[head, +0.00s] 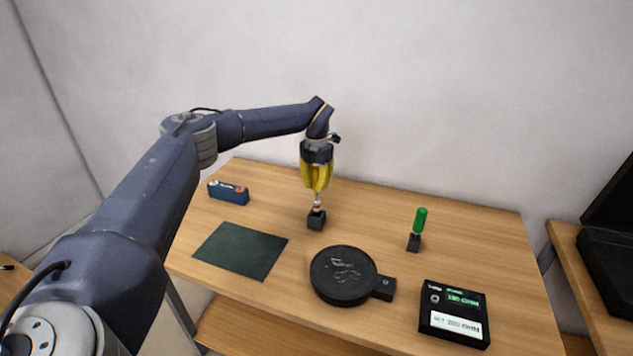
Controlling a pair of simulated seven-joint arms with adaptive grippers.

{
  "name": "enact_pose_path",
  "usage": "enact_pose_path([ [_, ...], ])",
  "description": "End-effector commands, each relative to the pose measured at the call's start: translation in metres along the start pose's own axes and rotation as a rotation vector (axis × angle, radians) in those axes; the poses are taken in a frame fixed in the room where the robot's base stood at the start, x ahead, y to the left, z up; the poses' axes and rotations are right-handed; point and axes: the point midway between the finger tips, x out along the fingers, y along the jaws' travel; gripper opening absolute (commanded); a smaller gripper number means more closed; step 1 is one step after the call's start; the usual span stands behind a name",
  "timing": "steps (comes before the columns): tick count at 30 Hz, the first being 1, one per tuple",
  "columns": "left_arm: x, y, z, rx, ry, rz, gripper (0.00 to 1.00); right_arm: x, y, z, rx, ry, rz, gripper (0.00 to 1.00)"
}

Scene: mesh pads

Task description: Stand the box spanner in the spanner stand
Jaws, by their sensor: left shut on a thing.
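My left gripper (317,188) points straight down over the table, its yellow fingers shut on the box spanner (317,203). Only a short, pale metallic part of the spanner shows below the fingertips; the rest is hidden by the fingers. It looks upright. Directly beneath is a small dark block, which looks like the spanner stand (316,221). The spanner's lower end meets the top of this block in the picture; I cannot tell whether it is inside or just above. My right gripper is not in view.
A green-handled tool (420,221) stands upright in another dark block (414,243) at the right. A round black dish (340,287), a black labelled box (454,318), a dark green mat (241,251) and a blue box (228,192) lie on the wooden table (480,237).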

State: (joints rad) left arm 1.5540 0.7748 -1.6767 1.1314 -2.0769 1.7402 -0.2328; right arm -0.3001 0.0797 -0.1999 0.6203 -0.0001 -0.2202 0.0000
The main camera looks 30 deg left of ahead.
Motion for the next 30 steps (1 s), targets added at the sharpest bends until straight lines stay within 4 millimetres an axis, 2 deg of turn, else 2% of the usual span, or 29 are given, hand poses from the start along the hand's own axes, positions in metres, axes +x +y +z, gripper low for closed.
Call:
enact_pose_path([
  [30, 0.051, 0.000, -0.001, -0.001, 0.000, 0.000, 0.00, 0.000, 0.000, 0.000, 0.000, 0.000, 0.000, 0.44],
])
